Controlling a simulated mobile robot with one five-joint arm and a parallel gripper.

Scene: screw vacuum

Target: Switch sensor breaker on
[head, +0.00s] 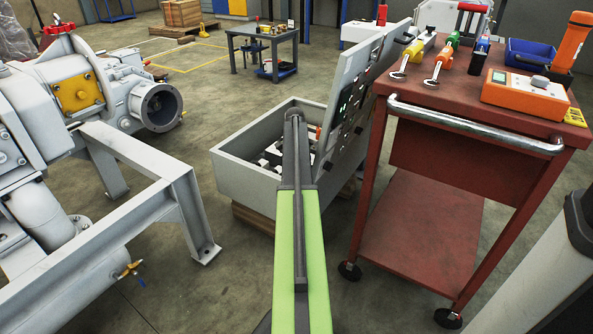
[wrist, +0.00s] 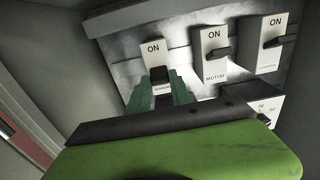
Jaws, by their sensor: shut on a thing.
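The sensor breaker (wrist: 155,52) is the leftmost of three white breakers in the wrist view, with ON at its top and a small, partly covered label below. My gripper (wrist: 166,84) is shut on its dark lever (wrist: 158,73), with green fingers on either side. Whether the lever stands at on or off I cannot tell.
The motor breaker (wrist: 212,50) and a third breaker (wrist: 269,45) sit close to the right. The box's raised lid (head: 352,85) stands on its right side. A red tool cart (head: 425,205) is close on the right, and a grey machine frame (head: 150,170) on the left.

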